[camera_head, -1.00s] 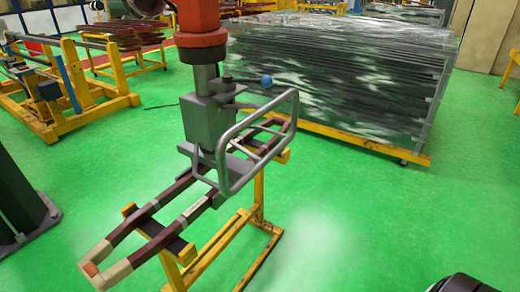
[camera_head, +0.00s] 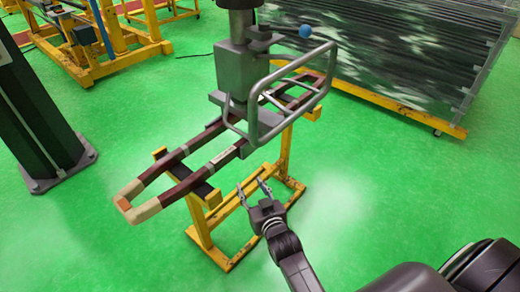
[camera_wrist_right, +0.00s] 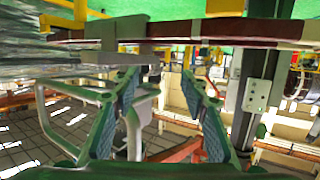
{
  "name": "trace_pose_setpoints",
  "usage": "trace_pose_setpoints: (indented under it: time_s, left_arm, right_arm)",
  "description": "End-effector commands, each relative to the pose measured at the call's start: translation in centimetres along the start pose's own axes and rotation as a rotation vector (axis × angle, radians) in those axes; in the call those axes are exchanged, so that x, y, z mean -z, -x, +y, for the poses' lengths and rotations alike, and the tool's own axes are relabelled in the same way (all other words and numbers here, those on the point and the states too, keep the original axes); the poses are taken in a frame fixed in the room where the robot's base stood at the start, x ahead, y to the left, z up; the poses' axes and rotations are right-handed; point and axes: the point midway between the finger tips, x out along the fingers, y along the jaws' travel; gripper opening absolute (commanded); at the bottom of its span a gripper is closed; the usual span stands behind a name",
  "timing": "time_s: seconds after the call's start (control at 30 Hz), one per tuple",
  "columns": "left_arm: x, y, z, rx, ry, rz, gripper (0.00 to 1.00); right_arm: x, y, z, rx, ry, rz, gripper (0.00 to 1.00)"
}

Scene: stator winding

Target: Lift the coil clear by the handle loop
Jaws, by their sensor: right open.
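The coil (camera_head: 178,192) is a long dark red loop with beige bands and a beige near end, lying on a yellow stand (camera_head: 205,232). A grey lifting tool (camera_head: 236,72) stands over its middle, with a tubular grey handle loop (camera_head: 256,100) on its right side. My right gripper (camera_head: 252,184) is open and empty, below and in front of the handle loop and apart from it. The right wrist view shows both open fingers (camera_wrist_right: 160,78), the coil's banded bar (camera_wrist_right: 262,30) across the top and grey handle tubing (camera_wrist_right: 135,125). My left gripper is not in view.
A blue-knobbed lever (camera_head: 305,31) sticks out from the tool's top. A wrapped stack (camera_head: 410,60) on a yellow wheeled base stands at the back right. A dark column (camera_head: 40,130) stands at left. Green floor is clear around the stand.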

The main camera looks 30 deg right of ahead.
Motion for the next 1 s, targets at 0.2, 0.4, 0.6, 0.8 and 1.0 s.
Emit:
trace_pose_setpoints:
  time_s: [0.2, 0.4, 0.6, 0.8, 1.0]
  left_arm:
    - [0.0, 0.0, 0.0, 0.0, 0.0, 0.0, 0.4]
    - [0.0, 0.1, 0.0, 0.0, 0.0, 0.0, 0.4]
    - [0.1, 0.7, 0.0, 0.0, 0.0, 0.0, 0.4]
    - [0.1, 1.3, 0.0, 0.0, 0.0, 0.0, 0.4]
    - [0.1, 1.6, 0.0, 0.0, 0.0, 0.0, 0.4]
  right_arm:
    - [11.1, 1.2, 3.0, -0.071, -0.023, 0.198, 0.41]
    - [14.1, 1.6, 3.9, -0.092, -0.028, 0.253, 0.41]
    - [15.0, -0.8, 4.2, -0.091, -0.028, 0.255, 0.41]
    - [15.6, -3.7, 4.4, -0.091, -0.026, 0.252, 0.41]
    - [15.8, -5.4, 4.6, -0.091, -0.027, 0.252, 0.41]
